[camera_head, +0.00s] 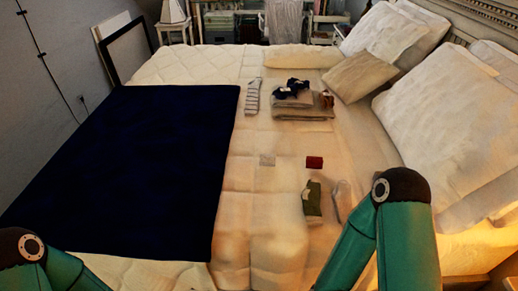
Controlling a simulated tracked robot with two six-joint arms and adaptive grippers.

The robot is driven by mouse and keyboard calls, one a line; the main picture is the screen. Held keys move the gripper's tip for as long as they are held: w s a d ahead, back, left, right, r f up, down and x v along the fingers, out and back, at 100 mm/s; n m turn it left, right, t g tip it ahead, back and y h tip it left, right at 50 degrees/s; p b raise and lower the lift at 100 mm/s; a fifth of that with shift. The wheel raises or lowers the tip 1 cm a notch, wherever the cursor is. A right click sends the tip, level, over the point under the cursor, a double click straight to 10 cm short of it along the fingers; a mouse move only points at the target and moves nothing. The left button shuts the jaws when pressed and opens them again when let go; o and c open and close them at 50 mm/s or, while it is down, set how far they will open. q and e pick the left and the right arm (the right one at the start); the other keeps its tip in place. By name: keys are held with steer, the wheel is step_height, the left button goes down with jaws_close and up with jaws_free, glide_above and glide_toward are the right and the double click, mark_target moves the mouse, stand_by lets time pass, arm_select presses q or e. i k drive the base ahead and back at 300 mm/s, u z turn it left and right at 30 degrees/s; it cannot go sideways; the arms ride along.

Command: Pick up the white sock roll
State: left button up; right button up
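A small pale, whitish-grey roll-like piece (267,160) lies on the middle of the bed; it looks like the white sock roll, though it is too small to be sure. A dark red roll (314,162) of similar size lies to its right. Nothing touches the pale piece. Only my arm links show, at the lower left and the lower right. Both of my grippers are out of view below the frame.
A dark navy blanket (125,165) covers the bed's left part. A striped sock (252,96) and a folded stack (303,106) lie farther back. A green-and-white item (312,203) and a white item (343,201) lie nearer, beside my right arm. Pillows (450,112) line the right side.

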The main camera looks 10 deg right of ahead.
mark_target(265, 160)
steer(key=u, duration=1.75)
steer(key=i, duration=0.1)
steer(key=z, duration=3.05)
steer(key=k, duration=1.05)
steer(key=u, duration=1.15)
steer(key=i, duration=1)
steer(key=u, duration=0.15)
